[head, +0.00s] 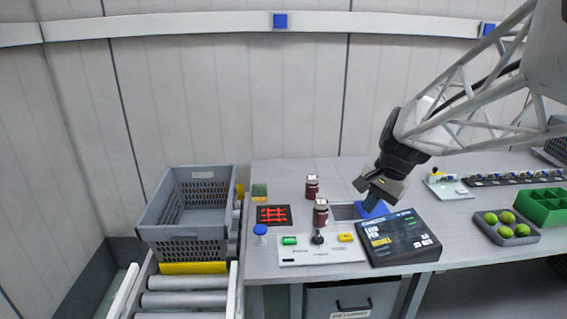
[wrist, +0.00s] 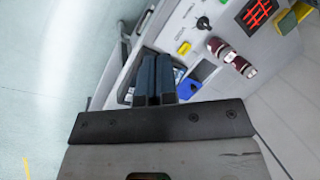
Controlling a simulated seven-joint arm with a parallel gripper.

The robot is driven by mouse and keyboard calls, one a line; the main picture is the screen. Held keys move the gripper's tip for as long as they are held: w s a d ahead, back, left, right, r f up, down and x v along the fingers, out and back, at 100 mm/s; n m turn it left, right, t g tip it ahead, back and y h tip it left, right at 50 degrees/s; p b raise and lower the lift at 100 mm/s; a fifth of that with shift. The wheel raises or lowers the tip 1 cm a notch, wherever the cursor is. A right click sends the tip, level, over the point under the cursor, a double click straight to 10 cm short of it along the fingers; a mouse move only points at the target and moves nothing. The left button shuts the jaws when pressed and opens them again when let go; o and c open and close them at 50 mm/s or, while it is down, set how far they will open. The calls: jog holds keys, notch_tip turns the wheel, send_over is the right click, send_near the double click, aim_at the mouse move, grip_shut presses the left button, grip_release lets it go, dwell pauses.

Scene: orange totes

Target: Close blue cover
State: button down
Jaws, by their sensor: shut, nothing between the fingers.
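The blue cover (head: 373,210) stands tilted up at the right side of a grey recess (head: 346,212) in the table, partly hidden by my gripper and the black box. In the wrist view the blue cover (wrist: 187,89) shows just right of my fingers, beside the recess (wrist: 204,70). My gripper (head: 371,199) is at the cover, pointing down, with its two dark fingers (wrist: 157,58) pressed together and nothing between them. I cannot tell whether the fingers touch the cover.
A black printed box (head: 400,238) stands close in front of the cover. Two dark red jars (head: 321,212) stand left of the recess. A grey crate (head: 190,211) is further left, and green balls in a tray (head: 505,232) lie right.

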jog(key=w+d+f+m+y, duration=0.1)
jog(key=w+d+f+m, duration=0.25)
jog(key=w+d, duration=0.4)
jog(key=w+d+f+m+y, duration=0.2)
jog(key=w+d+m, duration=0.2)
jog(key=w, duration=0.6)
jog(key=w+d+f+m+t+y, duration=0.1)
jog(key=w+d+f+m, duration=0.2)
jog(key=w+d+f, duration=0.3)
jog(key=w+d+f+m+t, duration=0.1)
jog(key=w+d+f+m, duration=0.3)
jog(key=d, duration=0.6)
jog(key=w+f, duration=0.1)
jog(key=w, duration=0.1)
jog(key=shift+w+d+f+t+y, duration=0.2)
jog(key=shift+w+f+t+y, duration=0.1)
jog(key=shift+w+f+y, duration=0.1)
jog(key=shift+a+f, duration=0.1)
jog(key=shift+a, duration=0.05)
send_near(378, 212)
jog(key=a+f, duration=0.1)
jog(key=w+a+f, duration=0.2)
jog(key=a, duration=0.1)
jog(key=shift+w+a, duration=0.25)
jog(key=shift+a, duration=0.25)
jog(key=shift+w+a, duration=0.3)
jog(key=shift+a, duration=0.2)
jog(key=shift+w+a, duration=0.35)
jog(key=shift+a, duration=0.35)
